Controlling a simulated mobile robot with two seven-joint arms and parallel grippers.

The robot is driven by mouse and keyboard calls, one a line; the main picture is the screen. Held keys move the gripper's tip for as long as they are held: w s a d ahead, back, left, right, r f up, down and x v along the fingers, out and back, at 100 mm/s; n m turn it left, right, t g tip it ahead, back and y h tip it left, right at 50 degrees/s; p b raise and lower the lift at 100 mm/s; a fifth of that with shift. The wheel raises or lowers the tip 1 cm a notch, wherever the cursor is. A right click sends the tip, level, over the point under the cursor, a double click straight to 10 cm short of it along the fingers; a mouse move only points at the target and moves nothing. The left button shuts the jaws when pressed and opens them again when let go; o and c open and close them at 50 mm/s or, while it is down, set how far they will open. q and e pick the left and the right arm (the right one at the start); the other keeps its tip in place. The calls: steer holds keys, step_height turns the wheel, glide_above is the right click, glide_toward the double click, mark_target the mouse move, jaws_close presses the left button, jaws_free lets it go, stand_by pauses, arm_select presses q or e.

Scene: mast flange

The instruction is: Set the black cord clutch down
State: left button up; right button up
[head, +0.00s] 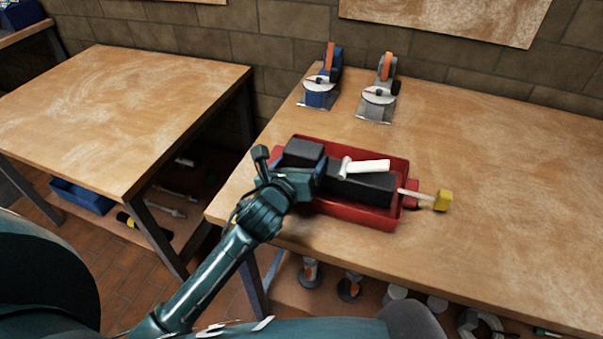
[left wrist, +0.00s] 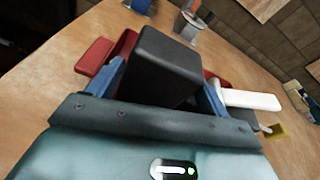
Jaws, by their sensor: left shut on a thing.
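The black cord clutch (head: 303,152) looks like a dark block with rounded edges. My left gripper (head: 298,166) is shut on it, at the left end of a red tray (head: 385,221). In the left wrist view the black clutch (left wrist: 168,62) stands between the two blue fingers (left wrist: 165,88). I cannot tell whether its underside touches the tray, since the gripper and tray wall hide it. My right gripper is not in view.
In the tray lie a longer black block (head: 362,188) and a white-handled tool (head: 368,167). A yellow-ended stick (head: 442,201) pokes past the right rim. Two clamp-like devices (head: 320,92) (head: 378,100) stand behind. The workbench (head: 500,170) is clear to the right.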

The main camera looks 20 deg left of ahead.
arm_select(q)
steer(key=shift+f, duration=1)
steer(key=shift+f, duration=0.1)
steer(key=o, duration=1.6)
steer(key=v, duration=1.2)
